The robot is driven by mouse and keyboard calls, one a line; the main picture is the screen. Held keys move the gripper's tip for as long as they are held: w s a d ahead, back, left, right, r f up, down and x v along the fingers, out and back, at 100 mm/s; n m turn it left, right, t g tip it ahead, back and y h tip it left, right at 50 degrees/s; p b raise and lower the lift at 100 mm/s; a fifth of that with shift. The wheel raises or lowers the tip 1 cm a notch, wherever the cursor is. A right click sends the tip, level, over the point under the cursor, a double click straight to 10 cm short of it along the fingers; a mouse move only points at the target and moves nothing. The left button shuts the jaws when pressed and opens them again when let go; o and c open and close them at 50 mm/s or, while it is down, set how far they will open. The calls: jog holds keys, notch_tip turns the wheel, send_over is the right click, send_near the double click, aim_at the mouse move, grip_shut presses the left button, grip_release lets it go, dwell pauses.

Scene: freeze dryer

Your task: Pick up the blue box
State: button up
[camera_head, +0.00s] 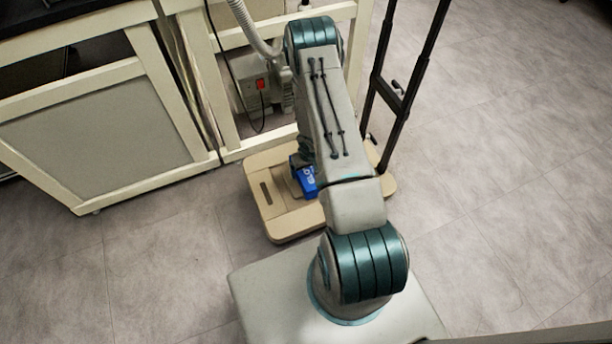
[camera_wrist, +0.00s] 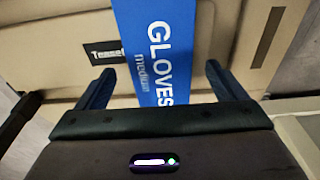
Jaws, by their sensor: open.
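The blue box (camera_wrist: 157,52), printed "GLOVES medium" in white, lies on a tan platform in the wrist view. My gripper (camera_wrist: 157,78) is open, with one dark finger on each side of the box. Gaps show between the box and both fingers in that view. In the head view a small part of the blue box (camera_head: 307,182) shows beside my arm, which hides the rest. My gripper (camera_head: 300,172) is mostly hidden there too, close to the box.
The tan platform (camera_head: 268,222) belongs to a cart with a black upright handle (camera_head: 392,88) at its right. Cream-framed cabinets (camera_head: 110,135) stand behind and left. A machine with a red switch (camera_head: 260,85) sits in one. Grey floor (camera_head: 500,170) is clear at right.

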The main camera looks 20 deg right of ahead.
aim_at(306, 170)
jog(key=f+b, duration=0.1)
jog(key=f, duration=0.1)
jog(key=w+f+b, duration=0.1)
jog(key=f, duration=0.2)
jog(key=shift+w, duration=0.15)
jog(key=c, duration=1.1)
jog(key=shift+c, duration=0.2)
jog(key=shift+r, duration=0.15)
